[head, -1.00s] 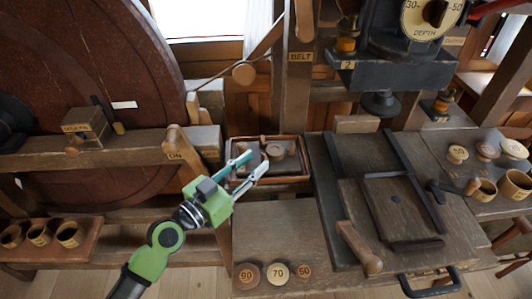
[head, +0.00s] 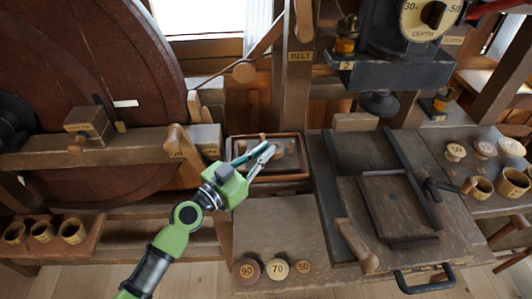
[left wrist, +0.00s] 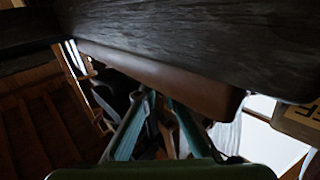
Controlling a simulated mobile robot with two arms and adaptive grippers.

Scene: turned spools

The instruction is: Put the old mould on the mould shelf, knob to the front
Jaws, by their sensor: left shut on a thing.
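My left gripper (head: 265,152) reaches over the shallow wooden tray (head: 306,176) at the middle of the bench. Its teal and pale fingers are shut on a small brown rounded piece (head: 279,150), which looks like the old mould. Much of that piece is hidden by the fingers, and I cannot make out which way its knob points. In the left wrist view the fingers (left wrist: 161,98) converge, with the held part dark and unclear between them. No label marks the mould shelf, so I cannot tell which surface it is. My right gripper is not in view.
Discs marked 90 (head: 247,269), 70 (head: 276,269) and 50 (head: 303,267) lie on the front board. Wooden cups (head: 42,231) stand on a low left shelf. A sliding plate (head: 392,205) lies right of the tray. The BELT post (head: 299,90) rises behind.

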